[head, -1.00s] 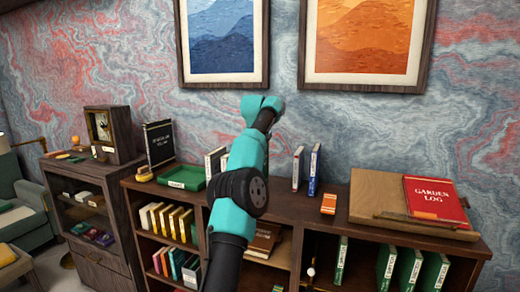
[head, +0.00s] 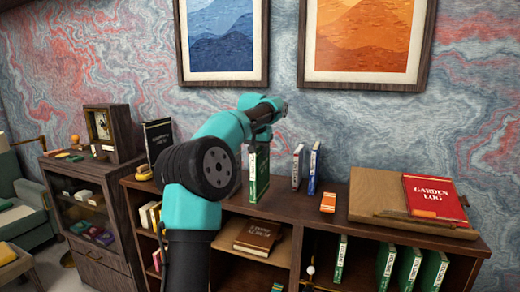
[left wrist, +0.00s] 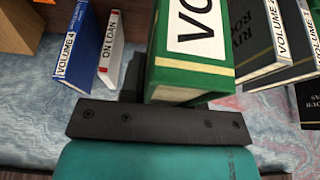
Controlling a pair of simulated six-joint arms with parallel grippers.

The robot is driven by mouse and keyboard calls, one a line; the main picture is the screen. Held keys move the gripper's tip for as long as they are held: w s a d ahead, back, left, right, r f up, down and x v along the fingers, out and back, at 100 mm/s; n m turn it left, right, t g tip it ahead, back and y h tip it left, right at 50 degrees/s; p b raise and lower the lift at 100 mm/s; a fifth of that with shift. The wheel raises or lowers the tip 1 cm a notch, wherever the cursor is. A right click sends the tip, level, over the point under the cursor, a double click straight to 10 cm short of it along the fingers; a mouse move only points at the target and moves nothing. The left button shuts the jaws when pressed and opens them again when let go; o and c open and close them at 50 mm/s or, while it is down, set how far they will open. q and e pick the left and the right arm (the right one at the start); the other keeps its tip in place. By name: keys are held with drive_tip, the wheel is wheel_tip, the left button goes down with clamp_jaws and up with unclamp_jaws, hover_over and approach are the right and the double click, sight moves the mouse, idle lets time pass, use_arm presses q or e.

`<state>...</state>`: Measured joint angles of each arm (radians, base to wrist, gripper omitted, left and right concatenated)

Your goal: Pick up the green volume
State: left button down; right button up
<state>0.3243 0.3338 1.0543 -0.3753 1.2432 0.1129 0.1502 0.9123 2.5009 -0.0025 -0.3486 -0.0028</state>
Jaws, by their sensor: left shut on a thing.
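The green volume (head: 259,174) stands upright in the head view over the top of the dark wooden bookcase. Whether its base touches the bookcase top, I cannot tell. In the left wrist view the green volume (left wrist: 190,75) fills the middle, with a white label partly reading "VO". My left gripper (head: 259,145) is above the book and shut on its upper end. In the left wrist view the black gripper body (left wrist: 155,122) lies across the book's end, and the fingers are hard to make out. My right gripper is not in view.
A white "On Loan" book (left wrist: 112,45) and a blue "Volume 4" book (left wrist: 77,40) stand to one side. Dark books (left wrist: 262,42) stand on the other side. An orange box (head: 328,202) and a wooden board (head: 366,190) with a red Garden Log (head: 435,198) lie farther right.

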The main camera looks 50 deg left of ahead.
use_arm(q)
drive_tip(key=s+d, duration=0.1)
drive_tip(key=d, duration=0.1)
drive_tip(key=s+d, duration=0.4)
drive_tip(key=shift+s+r, duration=0.2)
drive_tip(key=shift+r, duration=0.2)
drive_tip(key=shift+d, duration=0.1)
idle(0.3)
